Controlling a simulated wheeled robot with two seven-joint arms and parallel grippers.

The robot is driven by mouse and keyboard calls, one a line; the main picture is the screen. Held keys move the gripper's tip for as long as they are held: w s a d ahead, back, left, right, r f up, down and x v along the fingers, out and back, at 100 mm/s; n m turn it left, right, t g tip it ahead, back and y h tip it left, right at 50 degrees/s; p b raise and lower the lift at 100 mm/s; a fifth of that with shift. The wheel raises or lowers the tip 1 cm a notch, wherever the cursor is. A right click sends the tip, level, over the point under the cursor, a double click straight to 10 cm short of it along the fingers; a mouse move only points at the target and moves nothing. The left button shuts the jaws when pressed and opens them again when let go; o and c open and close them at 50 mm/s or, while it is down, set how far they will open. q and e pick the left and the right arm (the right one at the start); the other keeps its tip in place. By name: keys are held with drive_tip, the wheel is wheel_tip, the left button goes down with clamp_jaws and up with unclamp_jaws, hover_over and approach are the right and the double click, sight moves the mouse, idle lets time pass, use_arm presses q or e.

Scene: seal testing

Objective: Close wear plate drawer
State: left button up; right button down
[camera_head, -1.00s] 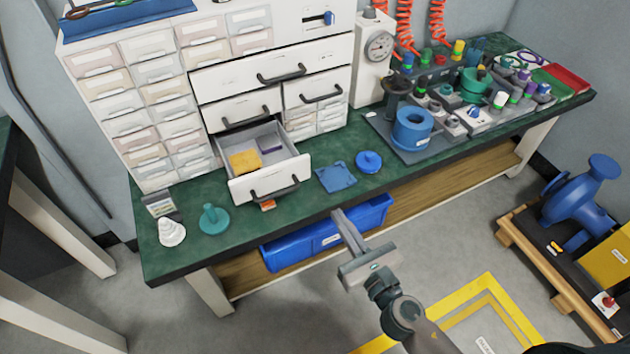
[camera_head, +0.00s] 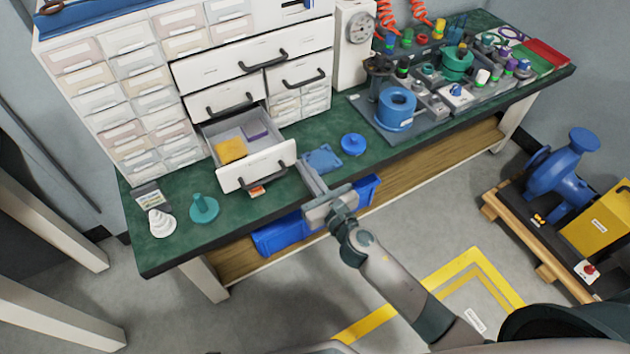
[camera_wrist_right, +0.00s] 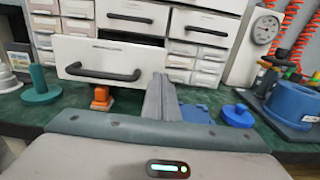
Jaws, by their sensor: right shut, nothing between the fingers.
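The open drawer (camera_head: 257,169) sticks out of the white cabinet above the green bench. A yellow piece (camera_head: 231,149) and a purple piece (camera_head: 256,130) lie in it. Its dark handle (camera_head: 269,171) is on the front; the drawer front (camera_wrist_right: 108,58) also shows in the right wrist view. My right gripper (camera_head: 305,167) is shut and empty. Its fingers reach over the bench edge, just right of the drawer front; they appear apart from it. In the right wrist view the shut fingers (camera_wrist_right: 160,95) stand right of the handle. My left gripper is not in view.
A blue square plate (camera_head: 322,159) and a blue round part (camera_head: 353,144) lie right of the fingers. An orange piece (camera_wrist_right: 102,97) sits below the drawer. A teal part (camera_head: 204,208) and a white stepped part (camera_head: 161,222) stand left. A blue bin (camera_head: 275,237) is under the bench.

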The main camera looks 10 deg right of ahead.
sight(294, 154)
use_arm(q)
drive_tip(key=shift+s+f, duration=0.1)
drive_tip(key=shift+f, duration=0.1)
use_arm(e)
drive_tip(key=shift+x, duration=1.2)
drive_tip(key=shift+w+a, duration=0.2)
drive_tip(key=shift+w, duration=0.3)
drive_tip(key=b+x, duration=0.3)
drive_tip(key=x, duration=1.3)
drive_tip(key=shift+w+f+b, duration=0.15)
drive_tip(key=shift+w+b, duration=0.1)
drive_tip(key=shift+b, duration=0.05)
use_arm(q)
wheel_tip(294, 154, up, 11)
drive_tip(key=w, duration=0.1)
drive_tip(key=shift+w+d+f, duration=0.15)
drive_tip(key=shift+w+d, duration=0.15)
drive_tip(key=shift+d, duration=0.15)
use_arm(e)
drive_tip(key=shift+w+a+r, duration=0.1)
drive_tip(key=shift+w+r, duration=0.3)
drive_tip(key=shift+w, duration=0.1)
